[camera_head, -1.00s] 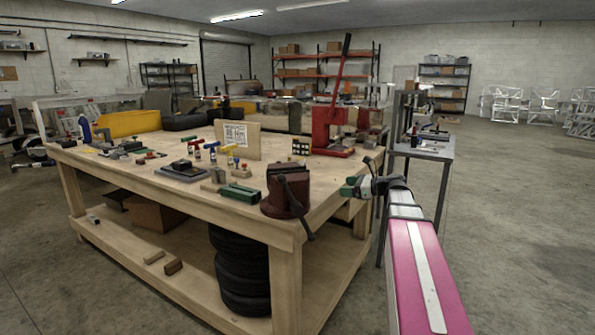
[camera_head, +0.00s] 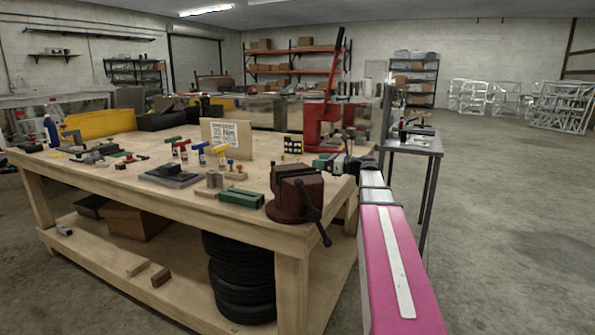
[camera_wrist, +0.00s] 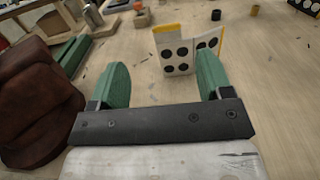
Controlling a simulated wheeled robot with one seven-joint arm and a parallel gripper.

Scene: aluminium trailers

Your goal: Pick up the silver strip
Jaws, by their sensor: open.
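I cannot make out the silver strip for certain in either view. My gripper (camera_head: 322,164) has green fingers and reaches over the right part of the wooden workbench (camera_head: 262,228), behind the dark red vise (camera_head: 297,195). In the wrist view my gripper (camera_wrist: 162,64) is open, with nothing held between the fingers. A white card with black dots and a yellow edge (camera_wrist: 178,48) shows beyond and between the fingers. The vise (camera_wrist: 38,105) is close to the left finger in the wrist view.
A green block (camera_head: 241,197) lies left of the vise. A red press (camera_head: 321,128) stands behind my gripper. A sign board (camera_head: 228,139) and several small tools are farther left. A metal side table (camera_head: 415,145) stands at the right. Open floor (camera_head: 510,215) lies beyond.

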